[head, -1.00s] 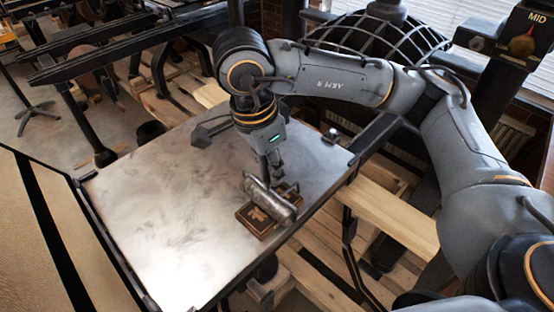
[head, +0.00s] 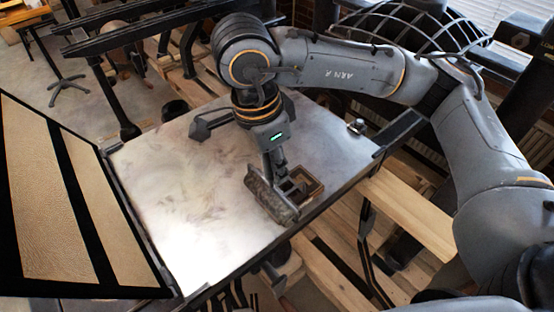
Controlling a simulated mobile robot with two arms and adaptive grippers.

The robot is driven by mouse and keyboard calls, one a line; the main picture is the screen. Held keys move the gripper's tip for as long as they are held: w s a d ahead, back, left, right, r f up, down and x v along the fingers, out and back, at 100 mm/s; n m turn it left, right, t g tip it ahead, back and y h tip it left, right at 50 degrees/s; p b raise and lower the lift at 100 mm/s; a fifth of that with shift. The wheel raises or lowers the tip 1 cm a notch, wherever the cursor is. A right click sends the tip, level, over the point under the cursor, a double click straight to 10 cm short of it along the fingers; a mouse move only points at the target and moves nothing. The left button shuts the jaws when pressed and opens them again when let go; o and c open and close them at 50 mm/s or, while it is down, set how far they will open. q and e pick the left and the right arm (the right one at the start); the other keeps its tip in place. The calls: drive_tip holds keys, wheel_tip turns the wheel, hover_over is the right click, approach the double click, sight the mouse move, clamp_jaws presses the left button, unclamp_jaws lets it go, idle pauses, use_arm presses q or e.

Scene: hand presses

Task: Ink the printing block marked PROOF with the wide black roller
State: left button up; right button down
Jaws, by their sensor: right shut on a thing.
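My right gripper (head: 277,168) reaches down from above over the metal press bed. It is shut on the handle of a wide dark grey roller (head: 270,196), though the grip itself is small and partly hidden. The roller lies slantwise over the near left part of a small brown block (head: 316,187) near the bed's right edge. The block's far right part shows beyond the roller; the rest is hidden. No marking on it can be read. Whether the roller touches the block I cannot tell for sure. My left gripper is not in view.
The pale metal bed (head: 185,205) is clear on its left and near side. A dark bracket-like piece (head: 208,124) lies towards its back. A small metal knob (head: 357,126) sits at the right corner. A hinged frame with tan panels (head: 60,205) stands at the left.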

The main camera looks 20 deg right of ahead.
drive_tip(key=shift+w+d+b, duration=1.5)
drive_tip(key=shift+w+d, duration=0.2)
drive_tip(key=shift+d, duration=3.1)
drive_tip(key=shift+s+a+r, duration=0.1)
drive_tip(key=shift+s+a, duration=0.45)
drive_tip(key=shift+a, duration=1.05)
drive_tip(key=shift+s+a+f, duration=0.1)
drive_tip(key=shift+s+a, duration=0.5)
drive_tip(key=shift+a, duration=1.05)
drive_tip(key=shift+s+a+r, duration=0.1)
drive_tip(key=shift+s+a, duration=0.45)
drive_tip(key=shift+a, duration=1.05)
drive_tip(key=shift+r+p, duration=1.7)
drive_tip(key=shift+r, duration=0.8)
